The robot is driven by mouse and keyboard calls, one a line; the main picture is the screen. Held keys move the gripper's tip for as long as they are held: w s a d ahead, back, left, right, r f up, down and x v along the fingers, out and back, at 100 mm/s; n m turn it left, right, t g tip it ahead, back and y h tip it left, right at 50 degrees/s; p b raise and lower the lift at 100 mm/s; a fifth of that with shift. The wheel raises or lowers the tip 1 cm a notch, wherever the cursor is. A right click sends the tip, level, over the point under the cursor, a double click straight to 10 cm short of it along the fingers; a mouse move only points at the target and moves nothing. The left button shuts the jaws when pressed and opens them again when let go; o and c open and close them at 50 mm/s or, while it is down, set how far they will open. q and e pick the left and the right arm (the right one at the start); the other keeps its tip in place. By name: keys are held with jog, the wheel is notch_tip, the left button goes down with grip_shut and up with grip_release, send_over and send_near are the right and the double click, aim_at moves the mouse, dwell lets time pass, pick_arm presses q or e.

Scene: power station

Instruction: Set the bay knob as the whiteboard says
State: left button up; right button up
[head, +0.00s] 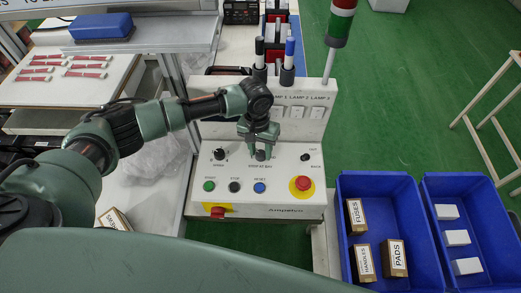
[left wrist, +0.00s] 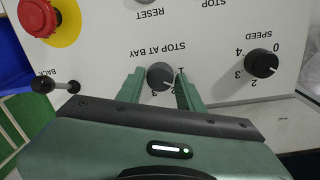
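The dark round STOP AT BAY knob (head: 261,155) is on the sloped white control panel (head: 230,186). In the left wrist view the same knob (left wrist: 160,76) appears upside down, with 1 and 2 printed near it. The exact mark its pointer faces is too small to tell. My left gripper (head: 261,150) reaches down over it, one green finger on each side. In the left wrist view the fingers (left wrist: 160,88) stand around the knob with narrow gaps, empty. A strip of the whiteboard (head: 28,4) shows at the top left edge, its text cut off. My right gripper is out of view.
The SPEED knob (head: 219,154), coloured buttons and a red emergency stop (head: 302,184) sit near on the panel. A signal lamp post (head: 330,62) rises behind. Blue bins (head: 345,185) stand to the right, a white table (head: 110,80) to the left. Green floor lies beyond.

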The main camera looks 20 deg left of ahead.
pick_arm(q)
grip_shut()
jog(key=shift+r+n+p, duration=0.15)
jog(key=shift+n+p, duration=0.25)
jog(key=shift+p, duration=0.35)
jog(key=shift+n+p, duration=0.9)
jog(key=shift+p, duration=0.3)
jog(key=shift+s+n+p, duration=0.1)
jog(key=shift+n+p, duration=0.3)
jog(key=shift+n, duration=0.3)
jog(key=shift+f+n, duration=0.2)
jog(key=shift+n, duration=0.7)
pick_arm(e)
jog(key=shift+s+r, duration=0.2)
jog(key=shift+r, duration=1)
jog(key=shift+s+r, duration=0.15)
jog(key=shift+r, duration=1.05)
pick_arm(q)
jog(key=o, duration=0.5)
grip_release()
jog(key=shift+a, duration=0.1)
jog(key=shift+o, duration=0.2)
jog(key=shift+r, duration=0.1)
